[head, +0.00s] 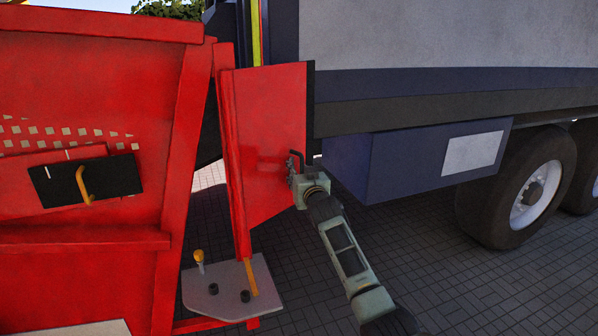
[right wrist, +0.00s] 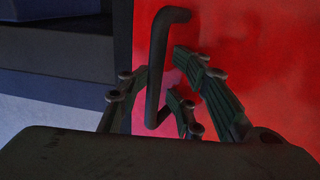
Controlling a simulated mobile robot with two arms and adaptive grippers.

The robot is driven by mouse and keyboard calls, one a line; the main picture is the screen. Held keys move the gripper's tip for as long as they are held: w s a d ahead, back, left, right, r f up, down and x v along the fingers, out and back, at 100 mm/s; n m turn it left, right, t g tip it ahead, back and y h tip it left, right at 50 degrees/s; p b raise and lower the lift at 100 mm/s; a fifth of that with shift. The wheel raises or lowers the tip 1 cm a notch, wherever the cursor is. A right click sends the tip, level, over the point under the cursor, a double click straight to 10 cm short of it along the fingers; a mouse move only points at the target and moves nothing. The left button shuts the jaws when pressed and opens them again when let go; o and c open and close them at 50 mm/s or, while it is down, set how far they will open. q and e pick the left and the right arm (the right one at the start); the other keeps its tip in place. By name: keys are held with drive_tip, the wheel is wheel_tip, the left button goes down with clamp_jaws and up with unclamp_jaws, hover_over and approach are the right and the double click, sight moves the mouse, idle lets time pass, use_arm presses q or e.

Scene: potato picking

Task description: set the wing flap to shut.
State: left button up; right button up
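The wing flap (head: 272,125) is a red panel on the right side of the red machine, standing out at an angle towards the truck. A dark bent rod handle (head: 297,155) sits near its lower right edge. In the right wrist view the handle (right wrist: 158,60) stands in front of the flap's red face (right wrist: 235,60). My right gripper (head: 291,178) is at the handle. In the right wrist view its fingers (right wrist: 160,78) are spread, with the handle between them; I see no firm closing on it. My left gripper is not in view.
A grey and blue truck body (head: 440,75) stands close behind the flap, with a blue box (head: 400,165) and wheels (head: 520,190) at the right. A grey plate (head: 225,292) with pegs juts out low beside the machine. Paved ground (head: 480,285) lies clear at the lower right.

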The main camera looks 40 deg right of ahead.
drive_tip(key=shift+s+d, duration=0.1)
drive_tip(key=v, duration=1.2)
idle(0.5)
